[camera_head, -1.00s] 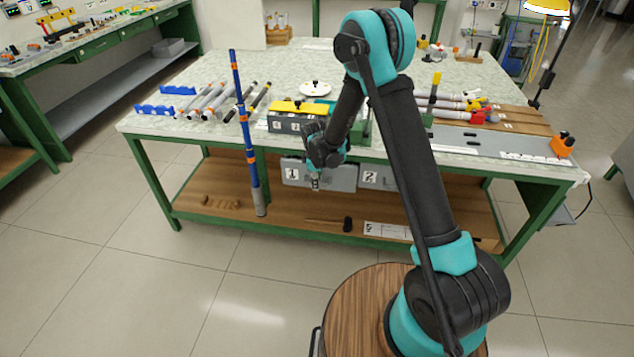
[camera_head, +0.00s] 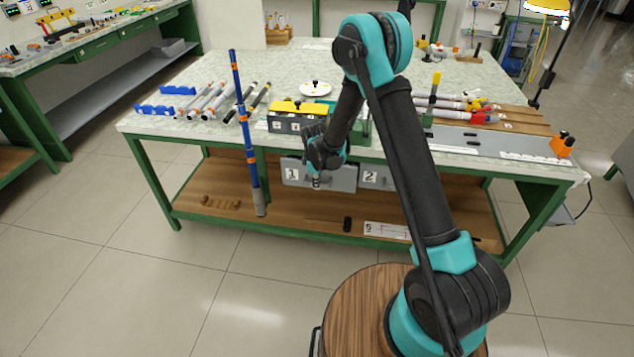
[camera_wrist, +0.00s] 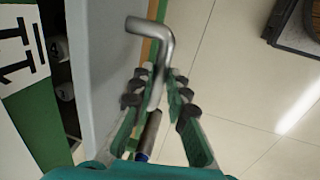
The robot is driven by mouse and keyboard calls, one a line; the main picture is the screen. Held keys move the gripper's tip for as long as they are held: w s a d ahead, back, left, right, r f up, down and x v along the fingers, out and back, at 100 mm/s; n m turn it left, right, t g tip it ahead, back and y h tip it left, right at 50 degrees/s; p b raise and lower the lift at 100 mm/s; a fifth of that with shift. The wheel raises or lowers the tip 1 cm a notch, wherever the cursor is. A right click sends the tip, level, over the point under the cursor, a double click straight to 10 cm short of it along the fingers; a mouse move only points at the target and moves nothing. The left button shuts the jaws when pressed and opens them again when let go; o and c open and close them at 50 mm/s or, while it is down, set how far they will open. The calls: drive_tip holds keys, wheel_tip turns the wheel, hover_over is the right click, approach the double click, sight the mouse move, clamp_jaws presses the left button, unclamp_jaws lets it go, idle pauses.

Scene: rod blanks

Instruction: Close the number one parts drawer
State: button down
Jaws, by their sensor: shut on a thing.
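The number one drawer (camera_head: 340,178) has a grey front with a white "1" label, under the near edge of the bench. In the wrist view its pale front (camera_wrist: 92,60) runs along the left, with a dark gap between it and the bench's green edge. My gripper (camera_head: 317,182) is in front of it, shut on the drawer's bent metal handle. In the wrist view the handle (camera_wrist: 158,45) passes between the fingers of my gripper (camera_wrist: 160,88). The arm's wrist hides part of the drawer front in the head view.
Drawer two (camera_head: 378,178) is just right of drawer one. A tall blue rod (camera_head: 243,120) stands left of the drawers, near the bench front. A wooden lower shelf (camera_head: 270,215) lies below. The floor in front is clear.

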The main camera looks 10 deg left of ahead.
drive_tip(key=shift+w, duration=2.15)
drive_tip(key=shift+d, duration=0.1)
drive_tip(key=c, duration=1.5)
unclamp_jaws()
drive_tip(key=r, duration=0.4)
drive_tip(key=s+r, duration=0.1)
drive_tip(key=r, duration=0.3)
drive_tip(key=s+r, duration=0.1)
drive_tip(key=r, duration=0.2)
drive_tip(key=shift+s+r, duration=0.2)
drive_tip(key=shift+r, duration=0.2)
